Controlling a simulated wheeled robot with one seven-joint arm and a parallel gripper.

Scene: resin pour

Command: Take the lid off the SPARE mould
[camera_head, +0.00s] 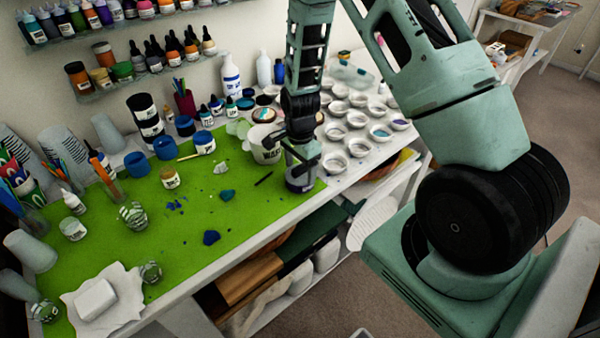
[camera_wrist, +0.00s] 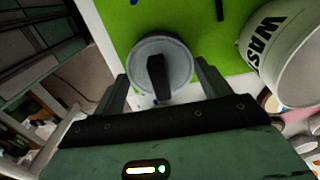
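A round pale grey lid (camera_wrist: 177,56) with a black bar handle (camera_wrist: 158,76) lies below my gripper (camera_wrist: 161,78) in the wrist view. My gripper is open, with one finger on each side of the lid and apart from the handle. In the head view my gripper (camera_head: 303,160) hangs just above a short dark-sided round container (camera_head: 299,186) at the right front edge of the green mat. Its label is too small to read, so I cannot confirm it is the SPARE mould. The gripper partly hides its top.
A white tub (camera_head: 265,153) stands close by to the left; in the wrist view the tub (camera_wrist: 284,55) shows the letters "WAS". Several small white cups (camera_head: 333,163) stand to the right. A dark stick (camera_head: 264,178) lies on the green mat (camera_head: 255,210). The table's front edge is close.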

